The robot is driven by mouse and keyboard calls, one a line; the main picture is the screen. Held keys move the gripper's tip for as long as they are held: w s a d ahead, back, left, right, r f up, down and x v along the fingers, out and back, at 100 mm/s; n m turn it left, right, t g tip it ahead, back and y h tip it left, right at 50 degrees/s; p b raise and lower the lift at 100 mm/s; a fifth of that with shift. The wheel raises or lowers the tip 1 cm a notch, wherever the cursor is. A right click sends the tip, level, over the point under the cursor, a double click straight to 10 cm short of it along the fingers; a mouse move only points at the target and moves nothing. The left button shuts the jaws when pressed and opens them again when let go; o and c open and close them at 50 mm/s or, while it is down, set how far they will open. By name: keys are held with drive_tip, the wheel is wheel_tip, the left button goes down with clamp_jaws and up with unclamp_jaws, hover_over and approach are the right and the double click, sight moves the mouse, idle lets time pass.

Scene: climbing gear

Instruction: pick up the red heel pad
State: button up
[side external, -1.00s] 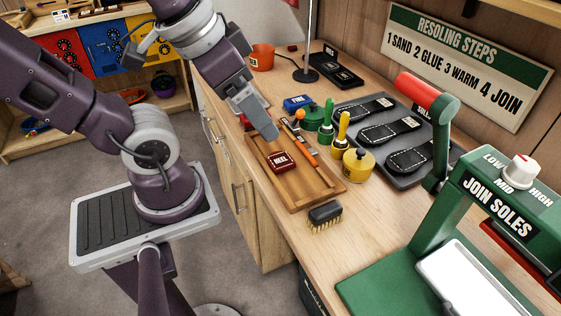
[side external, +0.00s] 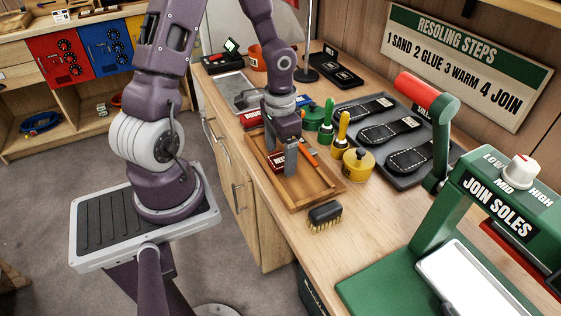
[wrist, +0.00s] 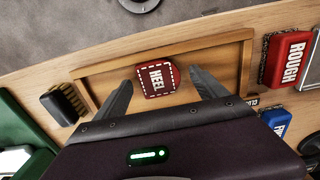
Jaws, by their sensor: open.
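The red heel pad (wrist: 157,80) is a small rounded block with white stitching and the word HEEL, lying flat in the wooden tray (wrist: 120,67). In the side external view only the pad's left part (side external: 275,161) shows, as my gripper covers the rest. My gripper (wrist: 160,92) is open and empty, pointing down over the tray. In the wrist view its two fingers stand on either side of the pad, with clear gaps to it. In the side external view the gripper (side external: 287,168) is low at the pad; the exact fingertip height is hard to tell.
An orange-handled tool (side external: 325,173) lies in the tray to the right of my gripper. A dark brush (side external: 325,216) sits by the tray's near edge. A red ROUGH block (wrist: 291,58) is beyond its other end. Green and yellow pots (side external: 357,165) stand to the right.

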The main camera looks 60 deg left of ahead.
drive_tip(key=shift+f, duration=0.2)
drive_tip(key=c, duration=1.5)
